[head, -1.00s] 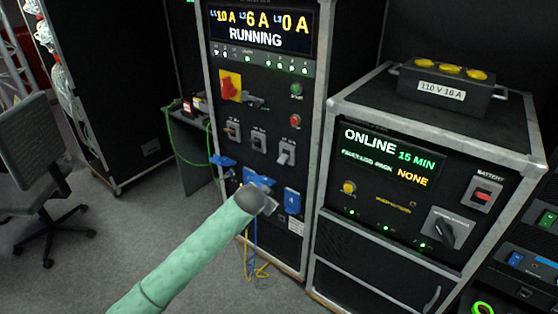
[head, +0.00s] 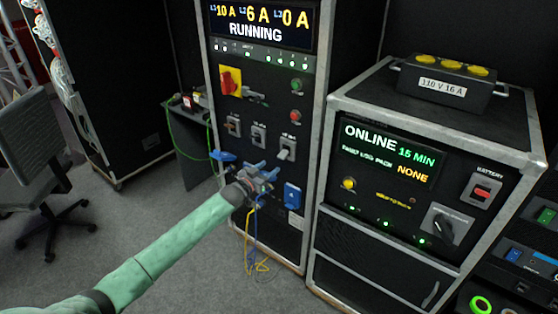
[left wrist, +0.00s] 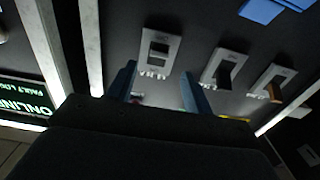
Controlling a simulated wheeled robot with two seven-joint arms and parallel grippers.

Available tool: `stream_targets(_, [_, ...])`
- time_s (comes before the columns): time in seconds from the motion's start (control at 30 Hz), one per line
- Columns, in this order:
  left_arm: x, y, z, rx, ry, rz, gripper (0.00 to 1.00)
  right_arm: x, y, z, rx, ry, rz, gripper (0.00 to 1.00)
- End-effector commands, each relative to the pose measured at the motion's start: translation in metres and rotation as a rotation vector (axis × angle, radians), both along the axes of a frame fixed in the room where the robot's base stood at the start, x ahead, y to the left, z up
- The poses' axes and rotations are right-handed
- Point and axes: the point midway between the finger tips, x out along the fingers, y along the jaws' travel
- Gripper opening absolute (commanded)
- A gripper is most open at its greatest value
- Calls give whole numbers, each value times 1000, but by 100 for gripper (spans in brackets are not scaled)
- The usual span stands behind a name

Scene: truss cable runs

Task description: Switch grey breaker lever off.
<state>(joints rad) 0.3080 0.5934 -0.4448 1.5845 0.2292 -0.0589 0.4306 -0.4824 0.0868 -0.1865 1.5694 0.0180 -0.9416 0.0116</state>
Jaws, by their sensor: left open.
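The grey breaker lever (head: 286,154) is the rightmost in a row of three breakers on the tall black panel in the head view. In the left wrist view, its breaker (left wrist: 160,52) is the leftmost, just beyond my fingertips. My left gripper (head: 262,169) is open and empty below the breaker row. Its two blue fingers also show in the left wrist view (left wrist: 157,80), spread apart, with the grey breaker roughly in line with the gap. I see no contact with the lever. My right gripper is in neither view.
The breakers with an orange lever (head: 233,127) and a dark lever (head: 258,138) sit beside it. A red rotary switch (head: 228,82) is above. Blue sockets (head: 292,197) and hanging cables (head: 256,245) are below. A second cabinet (head: 420,100) stands at the right.

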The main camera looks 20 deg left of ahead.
Motion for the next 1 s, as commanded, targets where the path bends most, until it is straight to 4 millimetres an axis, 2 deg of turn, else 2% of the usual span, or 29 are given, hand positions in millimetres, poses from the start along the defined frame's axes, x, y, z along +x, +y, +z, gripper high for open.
stream_targets(0.5, [58, -21, 3, 1, 2, 1, 51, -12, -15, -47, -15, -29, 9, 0])
stream_targets(0.7, [69, -25, 2, 1, 1, 1, 51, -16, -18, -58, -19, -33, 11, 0])
stream_targets(1.0, [71, -26, 1, 1, 1, 1, 51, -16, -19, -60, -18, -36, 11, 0])
